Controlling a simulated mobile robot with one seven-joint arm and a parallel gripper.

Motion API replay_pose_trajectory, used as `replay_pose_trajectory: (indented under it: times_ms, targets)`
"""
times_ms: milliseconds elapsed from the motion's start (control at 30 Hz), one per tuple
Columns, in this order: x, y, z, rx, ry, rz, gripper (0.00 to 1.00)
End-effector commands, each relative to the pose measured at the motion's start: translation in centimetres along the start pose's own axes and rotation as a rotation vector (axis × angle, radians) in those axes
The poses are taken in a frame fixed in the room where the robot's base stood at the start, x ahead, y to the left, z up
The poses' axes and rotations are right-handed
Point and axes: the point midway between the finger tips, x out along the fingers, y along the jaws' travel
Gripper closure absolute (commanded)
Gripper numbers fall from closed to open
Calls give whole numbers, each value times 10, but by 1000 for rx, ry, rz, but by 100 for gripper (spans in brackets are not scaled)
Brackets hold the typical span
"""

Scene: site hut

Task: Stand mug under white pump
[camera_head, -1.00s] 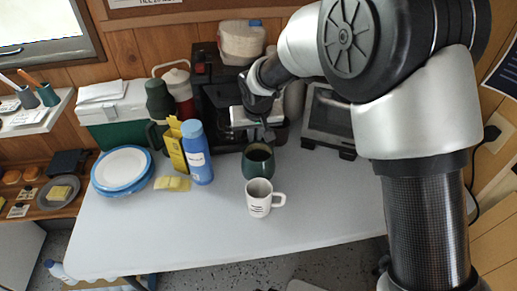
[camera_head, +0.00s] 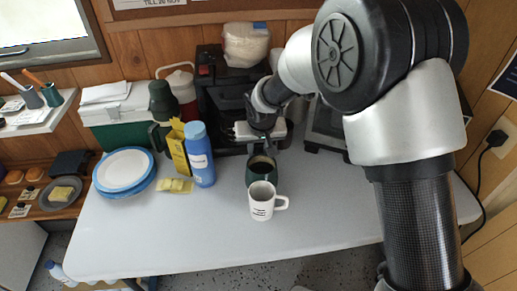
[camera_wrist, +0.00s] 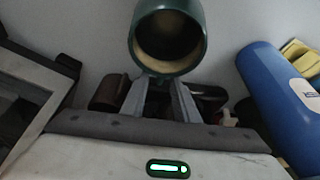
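A dark green mug (camera_head: 259,178) stands upright behind a white mug (camera_head: 262,203) with dark print, which partly covers it. In the wrist view the green mug (camera_wrist: 168,66) is seen into its open mouth, with a tan inner edge. My gripper (camera_head: 262,145) reaches it from behind. In the wrist view its fingers (camera_wrist: 160,88) are close together at the mug's near side, seemingly on its handle, which is mostly hidden. A red jug (camera_head: 180,88) with a white top and handle stands at the back; I cannot tell whether this is the white pump.
A black coffee machine (camera_head: 215,80) stands behind my gripper. A blue bottle (camera_head: 200,160), yellow packet (camera_head: 178,150), dark green flask (camera_head: 162,102) and blue-rimmed plates (camera_head: 124,172) stand to the left. The table's (camera_head: 180,235) front is clear.

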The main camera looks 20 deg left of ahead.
Motion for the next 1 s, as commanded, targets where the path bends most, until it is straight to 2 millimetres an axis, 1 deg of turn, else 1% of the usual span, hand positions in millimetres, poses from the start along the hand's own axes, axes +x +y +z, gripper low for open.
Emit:
replay_pose_trajectory:
  times_ms: [133, 267, 600, 700, 833, 1000]
  targets:
    - [-3, 0, -1, 0, 0, 0, 73]
    - [-16, 0, -3, 0, 2, 0, 73]
    - [-88, 0, -3, 0, 4, 0, 73]
    - [-104, 0, -2, 0, 2, 0, 73]
    - [-118, 0, -2, 0, 2, 0, 73]
    - [-123, 0, -1, 0, -1, 0, 73]
